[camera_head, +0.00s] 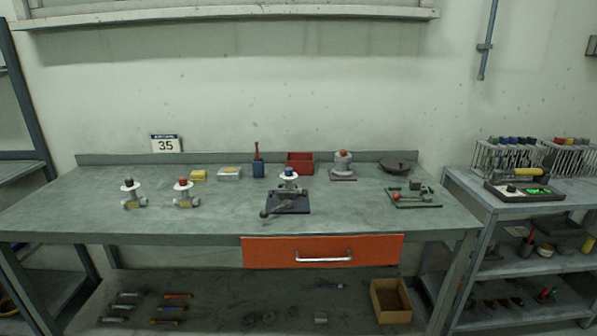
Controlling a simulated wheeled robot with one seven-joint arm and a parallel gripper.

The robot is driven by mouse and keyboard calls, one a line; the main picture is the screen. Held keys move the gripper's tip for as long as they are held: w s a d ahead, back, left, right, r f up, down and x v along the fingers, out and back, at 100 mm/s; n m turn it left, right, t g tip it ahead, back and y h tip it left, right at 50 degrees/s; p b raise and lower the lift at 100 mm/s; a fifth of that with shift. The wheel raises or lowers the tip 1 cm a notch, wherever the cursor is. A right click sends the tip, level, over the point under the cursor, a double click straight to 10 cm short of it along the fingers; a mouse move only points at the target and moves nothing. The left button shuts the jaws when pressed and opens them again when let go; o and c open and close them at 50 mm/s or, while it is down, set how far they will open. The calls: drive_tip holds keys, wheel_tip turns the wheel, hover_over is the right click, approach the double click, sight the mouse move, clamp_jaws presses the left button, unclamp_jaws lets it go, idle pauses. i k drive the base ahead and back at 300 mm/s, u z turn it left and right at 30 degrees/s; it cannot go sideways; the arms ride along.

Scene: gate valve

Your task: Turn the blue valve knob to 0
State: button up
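The blue valve knob (289,172) sits on top of a round white dial disc on a valve near the middle of the workbench. The dial's marks and the knob's pointing direction are too small to read. My gripper is not in view.
The grey workbench (235,210) has free room at the front left. A red box (300,160), a blue container (258,169) and a grey device (343,164) stand behind. A green board (414,203) lies right. An orange drawer (322,251) is shut below. A side shelf stands right.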

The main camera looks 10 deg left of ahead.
sight(289, 170)
drive_tip(key=i, duration=0.9)
drive_tip(key=u, duration=0.05)
